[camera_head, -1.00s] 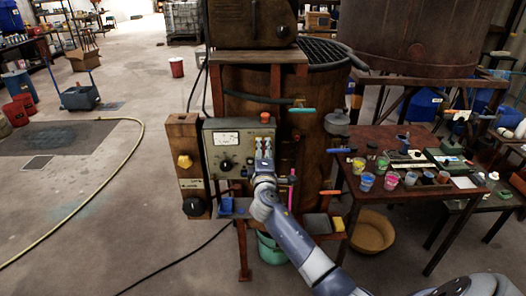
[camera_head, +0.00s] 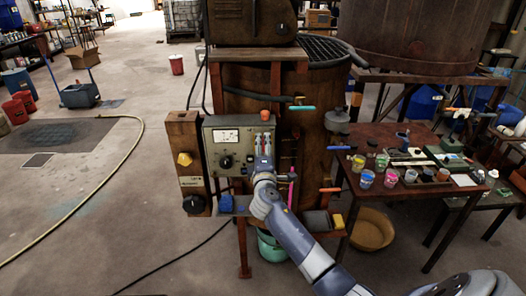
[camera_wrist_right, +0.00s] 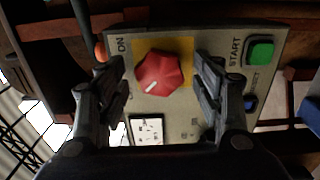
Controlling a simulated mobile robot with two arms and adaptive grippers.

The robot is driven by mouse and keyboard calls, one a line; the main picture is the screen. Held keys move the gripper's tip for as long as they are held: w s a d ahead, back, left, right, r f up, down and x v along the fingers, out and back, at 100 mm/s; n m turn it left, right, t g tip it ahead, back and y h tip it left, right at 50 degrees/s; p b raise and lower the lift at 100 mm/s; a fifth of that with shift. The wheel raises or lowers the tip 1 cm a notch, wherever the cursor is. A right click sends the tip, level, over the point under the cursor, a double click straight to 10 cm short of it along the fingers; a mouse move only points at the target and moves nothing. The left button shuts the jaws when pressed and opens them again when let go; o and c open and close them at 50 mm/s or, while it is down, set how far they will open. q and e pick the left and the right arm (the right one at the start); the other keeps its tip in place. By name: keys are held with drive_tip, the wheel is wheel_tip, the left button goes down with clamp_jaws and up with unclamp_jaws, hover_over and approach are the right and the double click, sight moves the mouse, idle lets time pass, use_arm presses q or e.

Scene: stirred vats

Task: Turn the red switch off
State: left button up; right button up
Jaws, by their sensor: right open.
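The red switch (camera_wrist_right: 164,73) is a faceted rotary knob with a white pointer mark, on a yellow plate on the grey control panel (camera_wrist_right: 277,42). The word ON is printed beside the plate. My right gripper (camera_wrist_right: 160,66) is open, with one finger on each side of the knob; I cannot tell whether either finger touches it. In the head view my right gripper (camera_head: 262,147) is in front of the right part of the panel (camera_head: 212,146) and hides the red switch. My left gripper is not in view.
A green START button (camera_wrist_right: 260,53) and a blue button (camera_wrist_right: 250,103) sit close beside the right-hand finger. A white meter (camera_wrist_right: 147,130) is below the knob. A table with paint cups (camera_head: 366,179) is at right.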

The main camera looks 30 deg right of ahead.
drive_tip(key=v, duration=1.2)
